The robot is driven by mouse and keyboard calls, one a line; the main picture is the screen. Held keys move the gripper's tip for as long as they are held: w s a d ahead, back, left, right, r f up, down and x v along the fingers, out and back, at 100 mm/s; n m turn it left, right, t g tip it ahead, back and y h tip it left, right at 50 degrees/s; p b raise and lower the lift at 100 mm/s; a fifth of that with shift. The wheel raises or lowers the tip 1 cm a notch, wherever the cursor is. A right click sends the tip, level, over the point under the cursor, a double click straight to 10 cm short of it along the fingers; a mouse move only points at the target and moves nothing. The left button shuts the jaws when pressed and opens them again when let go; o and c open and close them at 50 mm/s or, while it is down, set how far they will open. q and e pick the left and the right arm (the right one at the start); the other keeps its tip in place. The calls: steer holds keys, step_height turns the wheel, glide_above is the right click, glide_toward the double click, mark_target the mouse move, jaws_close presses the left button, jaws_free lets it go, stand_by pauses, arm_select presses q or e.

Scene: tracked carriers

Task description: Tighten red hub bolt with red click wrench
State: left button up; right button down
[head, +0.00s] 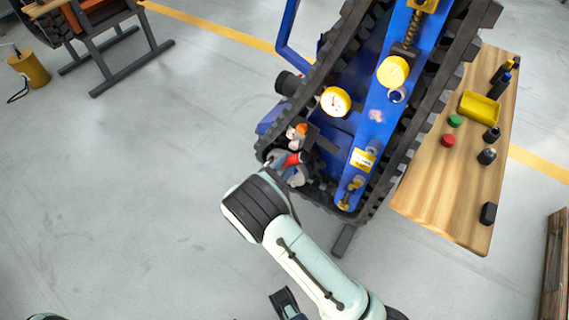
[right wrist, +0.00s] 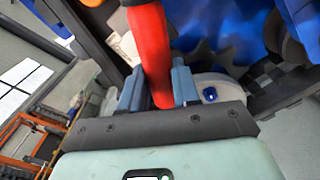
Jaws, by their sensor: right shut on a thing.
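A red bar-like handle (right wrist: 152,50), which looks like the red click wrench, stands between the two blue-grey fingers of my right gripper (right wrist: 157,88) in the right wrist view. The gripper is shut on it. In the head view a short red piece of the wrench (head: 292,159) shows at my right gripper (head: 284,165), by the lower end of the blue tracked carrier (head: 335,140). A pale rounded part with a blue bolt (right wrist: 209,94) lies beside the right finger. I cannot make out the red hub bolt or the wrench's working end.
The dark track (head: 437,115) runs close around the gripper's work area. A wooden table (head: 425,205) at right holds a yellow tray (head: 479,108), a red cap (head: 448,140), a green cap (head: 455,121) and several dark items. Open grey floor (head: 130,180) lies at left.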

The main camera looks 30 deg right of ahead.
steer(key=shift+s+d+f+m+b, duration=0.2)
steer(key=shift+s+f+m+b, duration=0.25)
steer(key=shift+m+b, duration=0.15)
steer(key=shift+s+f, duration=0.15)
steer(key=shift+s, duration=0.05)
stand_by(0.4)
steer(key=shift+w+r, duration=0.2)
steer(key=shift+a, duration=0.1)
